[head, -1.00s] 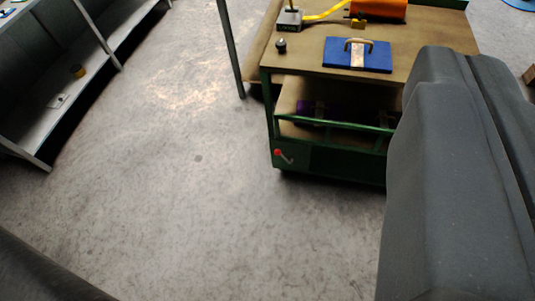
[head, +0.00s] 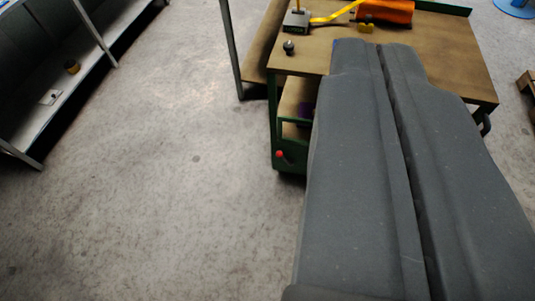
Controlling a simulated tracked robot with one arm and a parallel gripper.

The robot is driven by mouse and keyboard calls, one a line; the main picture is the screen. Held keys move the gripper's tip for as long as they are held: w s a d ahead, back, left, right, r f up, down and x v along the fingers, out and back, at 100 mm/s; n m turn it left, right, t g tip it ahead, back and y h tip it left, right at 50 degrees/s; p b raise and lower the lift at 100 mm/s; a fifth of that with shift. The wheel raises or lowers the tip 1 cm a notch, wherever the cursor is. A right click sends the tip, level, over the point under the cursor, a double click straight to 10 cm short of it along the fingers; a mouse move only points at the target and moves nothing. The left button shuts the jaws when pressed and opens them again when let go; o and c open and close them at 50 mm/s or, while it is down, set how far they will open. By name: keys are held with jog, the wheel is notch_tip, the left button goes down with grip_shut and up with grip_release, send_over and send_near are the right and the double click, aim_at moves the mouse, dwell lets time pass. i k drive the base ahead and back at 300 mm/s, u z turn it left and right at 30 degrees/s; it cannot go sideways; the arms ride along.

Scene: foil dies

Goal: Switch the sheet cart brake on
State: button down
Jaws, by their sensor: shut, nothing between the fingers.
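The sheet cart (head: 452,62) has a tan top and a green frame and stands at the upper right of the head view. The red knob of its brake lever (head: 279,154) shows low on the cart's near left end. The rest of the lever is hard to make out. My gripper (head: 376,46) is large and grey, with its two fingers shut together and nothing seen between them. It points up the picture and covers much of the cart's near side and part of its top. The knob is left of my gripper, with a visible gap in the picture.
An orange roll (head: 386,11), a grey block with a yellow hose (head: 297,20) and a black knob (head: 289,47) are on the cart top. A grey shelf (head: 45,115) stands at the left. The floor (head: 170,200) between is clear.

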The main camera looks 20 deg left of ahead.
aim_at(279, 154)
jog(key=u, duration=0.05)
jog(key=i, duration=1)
jog(key=z, duration=0.05)
